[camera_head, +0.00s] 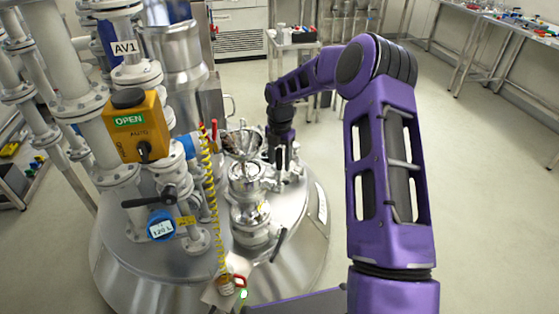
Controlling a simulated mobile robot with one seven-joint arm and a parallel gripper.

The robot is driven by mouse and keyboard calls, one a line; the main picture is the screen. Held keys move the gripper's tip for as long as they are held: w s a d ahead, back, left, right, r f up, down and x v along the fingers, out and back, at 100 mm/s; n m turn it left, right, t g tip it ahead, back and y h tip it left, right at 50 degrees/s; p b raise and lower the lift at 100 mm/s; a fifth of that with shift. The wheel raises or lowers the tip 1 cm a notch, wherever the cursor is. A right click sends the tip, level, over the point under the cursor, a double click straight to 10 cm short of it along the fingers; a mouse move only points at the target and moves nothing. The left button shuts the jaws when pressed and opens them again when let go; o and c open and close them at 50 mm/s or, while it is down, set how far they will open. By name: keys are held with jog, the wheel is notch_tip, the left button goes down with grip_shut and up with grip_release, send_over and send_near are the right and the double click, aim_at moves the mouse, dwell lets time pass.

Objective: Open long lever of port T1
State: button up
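A metal port assembly (249,205) stands on the domed steel vessel lid (300,215), with an open funnel (242,143) at its top. A dark lever handle (279,245) sticks out low on the assembly's right side, slanting up to the right. My gripper (284,165) points down just right of and behind the funnel, above the lid, apart from the dark lever. Its fingertips are small and partly merge with metal fittings, so its opening is unclear.
Left of the port stand white flanged pipes (72,70), an orange actuator box (137,125) marked OPEN, a black-handled valve (165,196) and a coiled yellow hose (211,190). The floor (480,180) at the right is clear; benches (500,25) line the far right.

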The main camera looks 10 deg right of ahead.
notch_tip(320, 180, up, 17)
jog(key=shift+r, duration=0.2)
dwell(0.5)
